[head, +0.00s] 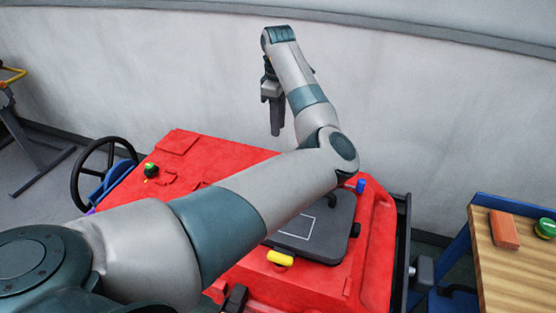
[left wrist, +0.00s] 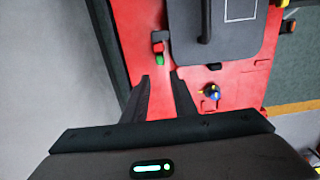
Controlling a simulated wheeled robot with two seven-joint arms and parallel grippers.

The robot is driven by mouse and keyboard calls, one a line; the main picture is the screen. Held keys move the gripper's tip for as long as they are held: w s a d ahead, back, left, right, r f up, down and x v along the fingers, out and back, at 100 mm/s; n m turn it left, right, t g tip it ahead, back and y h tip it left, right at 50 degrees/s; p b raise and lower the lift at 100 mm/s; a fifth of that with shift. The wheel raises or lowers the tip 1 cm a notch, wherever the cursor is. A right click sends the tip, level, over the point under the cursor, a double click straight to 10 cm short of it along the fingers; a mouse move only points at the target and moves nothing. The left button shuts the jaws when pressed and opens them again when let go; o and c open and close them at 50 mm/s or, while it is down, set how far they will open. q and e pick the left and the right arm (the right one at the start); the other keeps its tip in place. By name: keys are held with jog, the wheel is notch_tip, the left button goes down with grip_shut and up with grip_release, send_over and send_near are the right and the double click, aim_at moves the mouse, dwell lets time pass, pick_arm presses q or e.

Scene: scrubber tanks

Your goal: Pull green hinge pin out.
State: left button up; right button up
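In the left wrist view a small green piece (left wrist: 159,59), likely the hinge pin, sits below a small red and black part beside the corner of the dark lid (left wrist: 238,38). My left gripper (left wrist: 159,77) points toward it with its two fingers apart and a clear gap between them. The green piece lies just beyond the fingertips, apart from them. In the head view my left gripper (head: 276,130) hangs over the far side of the red machine (head: 195,160); my arm hides part of the machine there. My right gripper is not in view.
A steering wheel (head: 90,175) stands at left. A wooden-topped bench (head: 500,265) stands at right. The wall is behind the machine.

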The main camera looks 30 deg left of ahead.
pick_arm(q)
notch_tip(320, 180, down, 15)
jog(key=p, duration=0.3)
jog(key=shift+f+p, duration=0.1)
jog(key=shift+p, duration=0.25)
